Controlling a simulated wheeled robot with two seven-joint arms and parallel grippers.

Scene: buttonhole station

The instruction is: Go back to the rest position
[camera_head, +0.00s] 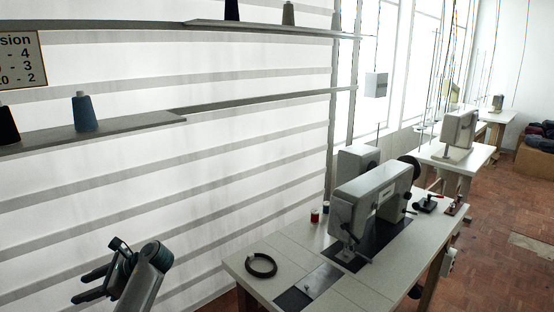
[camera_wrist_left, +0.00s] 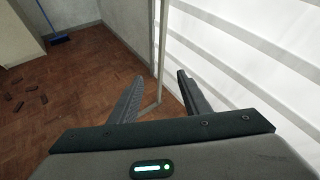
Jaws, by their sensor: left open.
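My left gripper (camera_head: 88,284) is at the lower left of the head view, in front of the white slatted wall and left of the sewing table. Its two dark fingers are apart, with nothing between them. In the left wrist view the fingers of the same gripper (camera_wrist_left: 160,95) are spread and empty, with floor and wall beyond them. My right gripper is in neither view.
A white table (camera_head: 240,268) carries a sewing machine (camera_head: 372,200), a black ring (camera_head: 261,265) and small thread spools (camera_head: 315,216). Wall shelves (camera_head: 140,126) hold cones, including a blue one (camera_head: 84,112). Brick-patterned floor (camera_wrist_left: 80,75) and a blue broom (camera_wrist_left: 58,38) show in the wrist view.

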